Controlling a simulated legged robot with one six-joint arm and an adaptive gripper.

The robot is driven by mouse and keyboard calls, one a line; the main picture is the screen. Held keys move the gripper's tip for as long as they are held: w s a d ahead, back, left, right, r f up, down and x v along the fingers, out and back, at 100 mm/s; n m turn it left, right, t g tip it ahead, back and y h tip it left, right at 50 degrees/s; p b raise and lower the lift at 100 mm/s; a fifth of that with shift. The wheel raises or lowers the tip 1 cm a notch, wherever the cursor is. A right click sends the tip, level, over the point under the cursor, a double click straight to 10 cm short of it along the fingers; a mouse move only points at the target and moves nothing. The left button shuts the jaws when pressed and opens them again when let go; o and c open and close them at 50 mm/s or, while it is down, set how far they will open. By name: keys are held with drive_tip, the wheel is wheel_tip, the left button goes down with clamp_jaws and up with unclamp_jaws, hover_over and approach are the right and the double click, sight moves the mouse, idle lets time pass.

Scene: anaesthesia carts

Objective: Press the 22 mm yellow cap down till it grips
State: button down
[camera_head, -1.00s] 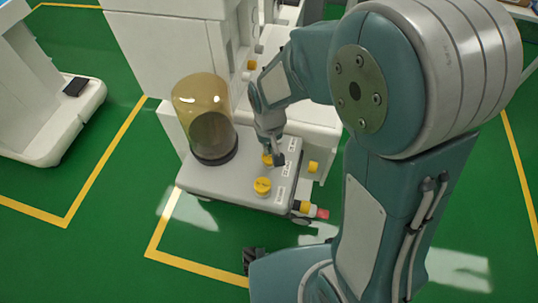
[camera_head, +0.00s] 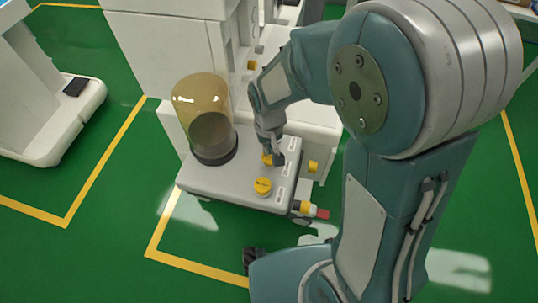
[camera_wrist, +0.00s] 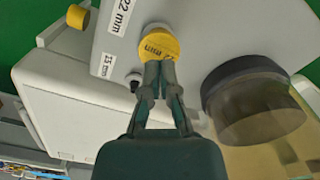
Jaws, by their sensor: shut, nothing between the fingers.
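The yellow cap (camera_wrist: 158,46) with dark "mm" lettering is on the grey top plate beside a "22 mm" label. In the wrist view a pale rim shows at its far edge; I cannot tell how far down it sits. It is partly hidden by my gripper in the head view (camera_head: 267,160). My gripper (camera_wrist: 159,66) is shut, its fingertips together at the cap's near edge and overlapping it in the wrist view. I cannot tell whether they touch it. In the head view my gripper (camera_head: 275,160) points down over the plate.
A second yellow cap (camera_head: 262,186) stands on the plate (camera_head: 215,185) nearer the front. An amber dome (camera_head: 205,110) stands left of my gripper. A dark port (camera_wrist: 133,79) is by the "15 mm" label. Another yellow cap (camera_head: 313,167) is on the side. The white cart body is behind.

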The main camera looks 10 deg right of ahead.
drive_tip(key=shift+f, duration=1.2)
idle(0.7)
drive_tip(key=shift+r, duration=0.1)
idle(0.4)
drive_tip(key=shift+r, duration=3.45)
wheel_tip(320, 180, up, 12)
drive_tip(key=s+d+r+m+t, duration=0.1)
drive_tip(key=s+d+t, duration=0.1)
drive_tip(key=s+d, duration=0.3)
drive_tip(key=s+d+r+m+t, duration=0.1)
drive_tip(key=s+d+r+t, duration=0.1)
drive_tip(key=s+d, duration=0.4)
drive_tip(key=shift+s+r+t, duration=0.25)
drive_tip(key=shift+s+t, duration=0.55)
